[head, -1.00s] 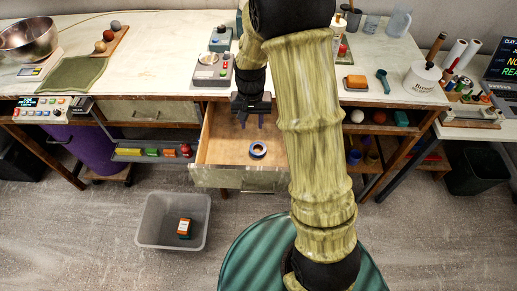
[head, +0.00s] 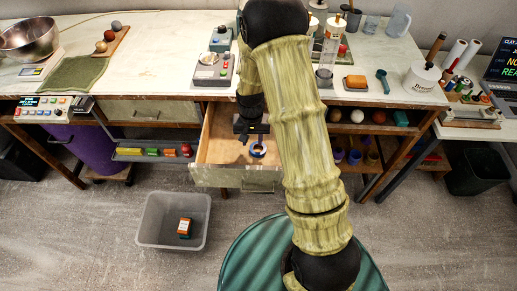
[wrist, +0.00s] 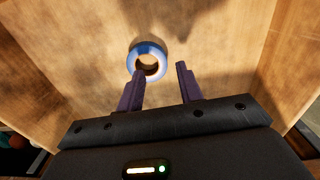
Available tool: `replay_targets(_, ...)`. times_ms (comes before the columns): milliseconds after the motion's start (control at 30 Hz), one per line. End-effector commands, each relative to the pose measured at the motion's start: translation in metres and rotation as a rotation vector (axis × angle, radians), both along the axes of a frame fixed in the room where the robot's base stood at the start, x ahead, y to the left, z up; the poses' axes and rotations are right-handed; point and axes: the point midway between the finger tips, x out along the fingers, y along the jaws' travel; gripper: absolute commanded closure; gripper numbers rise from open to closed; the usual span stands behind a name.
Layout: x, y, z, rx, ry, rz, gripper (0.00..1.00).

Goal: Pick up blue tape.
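The blue tape (head: 257,150) is a small roll with a blue outside and a pale ring face. It lies flat on the wooden floor of the open drawer (head: 236,178). My gripper (head: 252,141) is inside the drawer, right above the tape, and partly covers it in the head view. In the wrist view the tape (wrist: 147,61) shows just beyond the two purple fingertips (wrist: 159,75), nearer the left finger. The fingers are apart with nothing between them. I cannot tell how high they are above the drawer floor.
The drawer's wooden walls stand close around my gripper. The workbench top (head: 160,55) is above and behind. A grey bin (head: 150,222) with an orange and green box (head: 184,227) stands on the floor at the left.

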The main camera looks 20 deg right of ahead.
Motion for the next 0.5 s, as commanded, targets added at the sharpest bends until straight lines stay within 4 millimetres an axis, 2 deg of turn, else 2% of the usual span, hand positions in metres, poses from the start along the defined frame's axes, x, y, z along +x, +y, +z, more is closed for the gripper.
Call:
replay_targets(233,0.0,0.003,-0.033,0.0,0.001,0.002,0.64)
replay_targets(500,0.0,0.002,-0.037,0.0,-0.001,0.0,0.64)
